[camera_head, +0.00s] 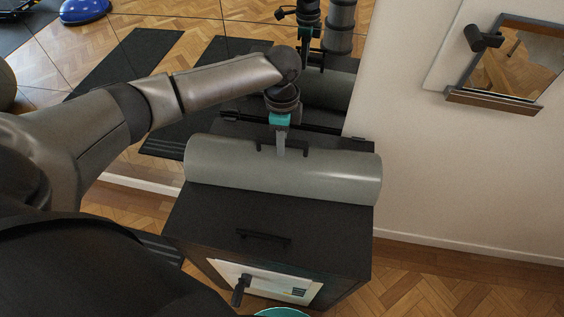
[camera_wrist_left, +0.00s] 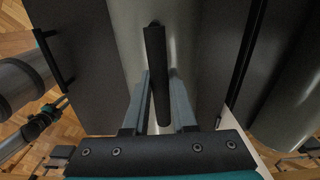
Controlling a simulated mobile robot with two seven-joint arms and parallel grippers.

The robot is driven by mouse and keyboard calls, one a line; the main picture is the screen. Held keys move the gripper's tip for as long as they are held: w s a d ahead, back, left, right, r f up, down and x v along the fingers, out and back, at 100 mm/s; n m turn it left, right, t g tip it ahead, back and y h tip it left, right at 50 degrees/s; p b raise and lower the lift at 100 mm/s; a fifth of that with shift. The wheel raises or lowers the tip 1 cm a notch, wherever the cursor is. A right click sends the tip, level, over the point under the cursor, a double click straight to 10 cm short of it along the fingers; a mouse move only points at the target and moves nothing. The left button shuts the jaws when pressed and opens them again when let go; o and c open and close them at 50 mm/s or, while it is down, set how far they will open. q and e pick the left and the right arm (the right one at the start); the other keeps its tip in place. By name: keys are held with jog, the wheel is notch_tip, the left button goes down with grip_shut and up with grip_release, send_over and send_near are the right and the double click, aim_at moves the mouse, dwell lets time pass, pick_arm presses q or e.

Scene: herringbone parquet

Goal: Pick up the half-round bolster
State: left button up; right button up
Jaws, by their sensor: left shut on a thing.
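The half-round bolster (camera_head: 225,166) is a long grey roll with a dark bar handle on its top. It lies across the back part of a dark cabinet's top (camera_head: 200,215). My left gripper (camera_head: 281,150) comes down from above and is shut on the bolster's handle, near the middle of its length. In the left wrist view, the handle (camera_wrist_left: 157,60) stands between the two fingers (camera_wrist_left: 161,85), with the grey bolster surface (camera_wrist_left: 125,30) behind it. I cannot tell any gap between bolster and cabinet top. My right gripper is not in view.
A mirror (camera_head: 205,60) behind the cabinet reflects the bolster, arm and dark mats. A pale wall (camera_head: 450,160) with a framed panel (camera_head: 510,60) stands at the right. The cabinet has a dark handle (camera_head: 264,237) in front of the bolster. Parquet (camera_head: 440,280) is clear at lower right.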

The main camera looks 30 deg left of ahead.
pick_arm(q)
grip_shut()
dwell(0.5)
jog(key=shift+w+r, duration=0.1)
dwell(0.4)
